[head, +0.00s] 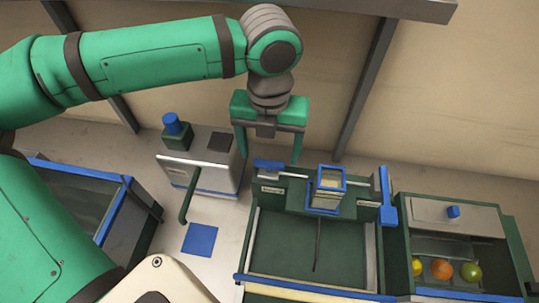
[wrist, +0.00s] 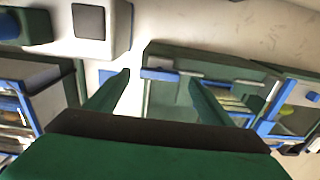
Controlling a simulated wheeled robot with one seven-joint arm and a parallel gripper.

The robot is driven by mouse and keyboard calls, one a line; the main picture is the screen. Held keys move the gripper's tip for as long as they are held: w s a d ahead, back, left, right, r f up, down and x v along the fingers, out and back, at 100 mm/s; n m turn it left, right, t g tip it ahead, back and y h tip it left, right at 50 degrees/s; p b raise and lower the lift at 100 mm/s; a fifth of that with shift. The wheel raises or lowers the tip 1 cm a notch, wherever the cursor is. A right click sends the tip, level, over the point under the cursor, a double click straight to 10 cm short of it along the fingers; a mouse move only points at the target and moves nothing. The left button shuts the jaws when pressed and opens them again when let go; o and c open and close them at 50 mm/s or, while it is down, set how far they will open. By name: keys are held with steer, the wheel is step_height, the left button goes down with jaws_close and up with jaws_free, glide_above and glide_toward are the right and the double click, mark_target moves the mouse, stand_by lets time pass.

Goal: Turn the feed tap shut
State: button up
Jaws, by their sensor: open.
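A short blue handle (head: 268,165) sits on a light pipe at the back left of a green tray unit (head: 253,240). It also shows in the wrist view (wrist: 160,74), between my fingertips. A longer blue lever (head: 387,205) is at the unit's right end, pointing toward the front. No readable label shows which of these is the feed tap. My gripper (head: 270,157) is open and empty, pointing down above the short handle; its fingers also show in the wrist view (wrist: 160,78). Contact with the handle cannot be told.
A blue-rimmed hopper (head: 328,190) stands mid-unit. A right-hand bin (head: 460,217) holds several fruits. A blue square (head: 200,239) lies on the clear pale surface; a blue-edged bin (head: 120,200) is left.

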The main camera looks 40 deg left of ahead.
mark_target(269, 167)
steer(key=shift+f, duration=1.45)
steer(key=c, duration=1)
steer(key=shift+c, duration=0.2)
